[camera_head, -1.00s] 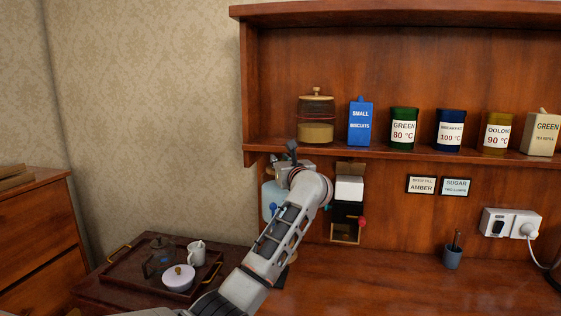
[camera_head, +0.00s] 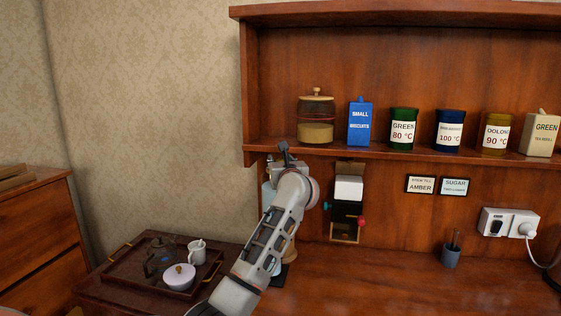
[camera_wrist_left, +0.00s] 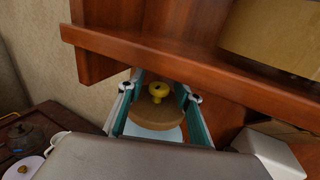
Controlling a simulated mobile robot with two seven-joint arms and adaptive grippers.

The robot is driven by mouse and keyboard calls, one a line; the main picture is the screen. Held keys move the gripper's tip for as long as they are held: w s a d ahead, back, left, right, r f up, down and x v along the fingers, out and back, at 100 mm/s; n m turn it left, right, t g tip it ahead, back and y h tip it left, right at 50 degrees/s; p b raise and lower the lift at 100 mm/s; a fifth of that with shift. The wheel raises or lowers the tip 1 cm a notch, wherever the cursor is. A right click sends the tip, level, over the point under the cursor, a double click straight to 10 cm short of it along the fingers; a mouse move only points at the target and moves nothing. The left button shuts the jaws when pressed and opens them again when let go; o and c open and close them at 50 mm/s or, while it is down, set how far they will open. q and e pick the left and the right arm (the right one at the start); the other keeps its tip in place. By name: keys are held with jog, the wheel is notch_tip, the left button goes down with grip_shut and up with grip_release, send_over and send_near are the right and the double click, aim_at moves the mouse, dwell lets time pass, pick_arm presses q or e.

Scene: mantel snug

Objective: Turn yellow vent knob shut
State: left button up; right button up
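The yellow vent knob (camera_wrist_left: 158,91) shows in the left wrist view, on top of a round brown lid (camera_wrist_left: 156,117) over a pale blue vessel. My left gripper (camera_wrist_left: 159,82) is open, with one teal-padded finger on each side of the knob and lid. I see space between the fingers and the knob, but cannot tell their height difference. My right gripper is not in view.
The shelf (camera_head: 400,152) with jars overhangs close to my left gripper. A black and white dispenser (camera_head: 347,210) with a red knob stands right of my wrist. A tray (camera_head: 125,276) with a teapot and cup lies at lower left. The counter at right is mostly clear.

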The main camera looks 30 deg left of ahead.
pick_arm(q)
jog(key=v, duration=1.2)
dwell(0.3)
